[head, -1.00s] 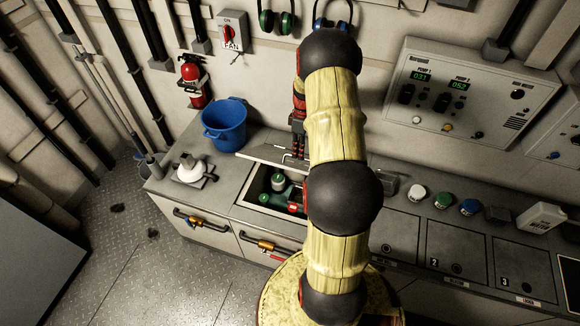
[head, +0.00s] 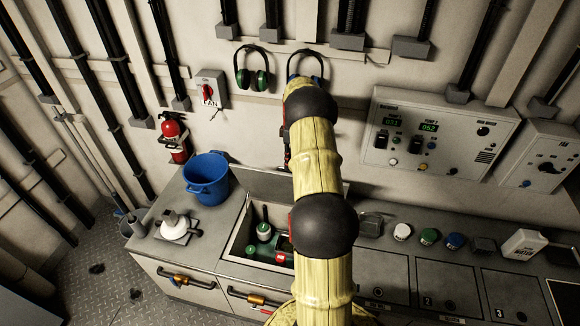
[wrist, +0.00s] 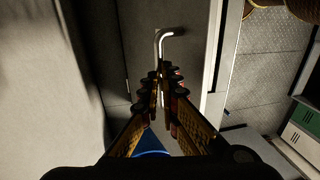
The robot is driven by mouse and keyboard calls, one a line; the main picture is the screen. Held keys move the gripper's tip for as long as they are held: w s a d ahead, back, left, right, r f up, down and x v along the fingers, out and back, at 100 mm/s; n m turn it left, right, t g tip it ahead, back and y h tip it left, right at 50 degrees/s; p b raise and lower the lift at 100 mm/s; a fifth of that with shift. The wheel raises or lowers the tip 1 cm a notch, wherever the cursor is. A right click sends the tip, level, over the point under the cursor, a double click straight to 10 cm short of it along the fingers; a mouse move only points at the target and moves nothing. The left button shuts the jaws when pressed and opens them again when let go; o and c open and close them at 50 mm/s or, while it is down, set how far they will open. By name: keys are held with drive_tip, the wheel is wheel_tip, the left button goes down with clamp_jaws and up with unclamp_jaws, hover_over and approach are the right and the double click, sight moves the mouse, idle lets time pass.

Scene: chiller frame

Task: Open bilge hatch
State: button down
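The bilge hatch is a grey lid (head: 268,184) in the worktop, raised steeply at the back of its opening (head: 232,240). Green bottles and a red item show inside the opening. The lid's bent metal handle (wrist: 165,34) shows in the wrist view against the lid's dark face. My gripper (wrist: 162,72) has its fingers drawn close together, with the handle's bar between them. In the head view my arm hides most of the gripper and the right part of the lid.
A blue bucket (head: 207,180) and a white lamp-like item (head: 174,226) stand left of the opening. Closed numbered lids (head: 445,287) lie to the right. Ear defenders (head: 252,70), a fan switch (head: 211,88) and a pump panel (head: 440,130) are on the wall behind.

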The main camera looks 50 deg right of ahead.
drive_tip(key=f, duration=0.2)
drive_tip(key=shift+s+a+f, duration=0.3)
drive_tip(key=shift+s+a, duration=0.05)
drive_tip(key=shift+s, duration=0.05)
drive_tip(key=c, duration=1.7)
unclamp_jaws()
drive_tip(key=shift+w+d, duration=0.15)
drive_tip(key=shift+c, duration=0.2)
drive_tip(key=r, duration=0.3)
drive_tip(key=d+r, duration=0.1)
drive_tip(key=r, duration=0.3)
drive_tip(key=w+d+r, duration=0.1)
drive_tip(key=r, duration=0.3)
drive_tip(key=shift+w+d, duration=0.1)
drive_tip(key=shift+c, duration=0.9)
drive_tip(key=shift+r, duration=0.8)
drive_tip(key=shift+c, duration=0.3)
